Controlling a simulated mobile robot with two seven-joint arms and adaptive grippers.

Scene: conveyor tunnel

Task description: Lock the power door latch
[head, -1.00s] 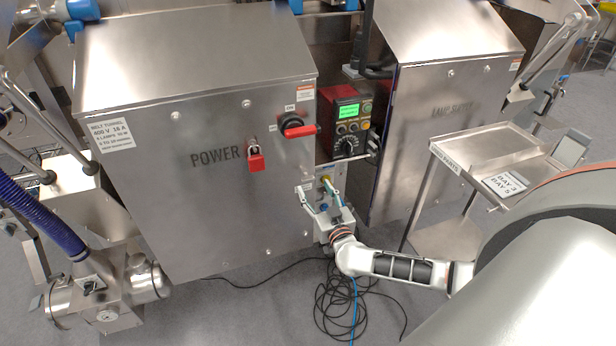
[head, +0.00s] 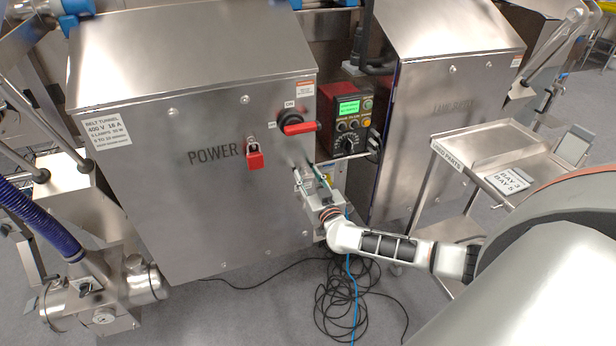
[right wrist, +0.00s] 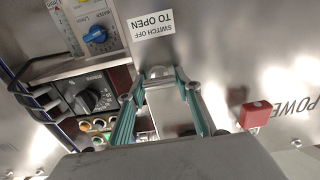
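The POWER cabinet door (head: 200,210) is shut, a plain steel panel. A red padlock (head: 255,159) hangs on it beside the word POWER, and it also shows in the right wrist view (right wrist: 256,114). A red rotary handle (head: 299,127) lies horizontal at the door's upper right. My right gripper (head: 308,177) is at the door's right edge, below the handle. In the right wrist view its teal-padded fingers (right wrist: 160,92) are apart and empty. A small steel latch piece (right wrist: 157,73) shows between and just beyond the fingertips; contact is unclear. My left gripper is out of view.
A red control box (head: 348,118) with a green screen is right of the door. A second cabinet (head: 435,130) and a steel parts trolley (head: 440,180) stand further right. Black cables (head: 345,300) lie coiled on the floor. A "SWITCH OFF TO OPEN" label (right wrist: 153,27) is near the latch piece.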

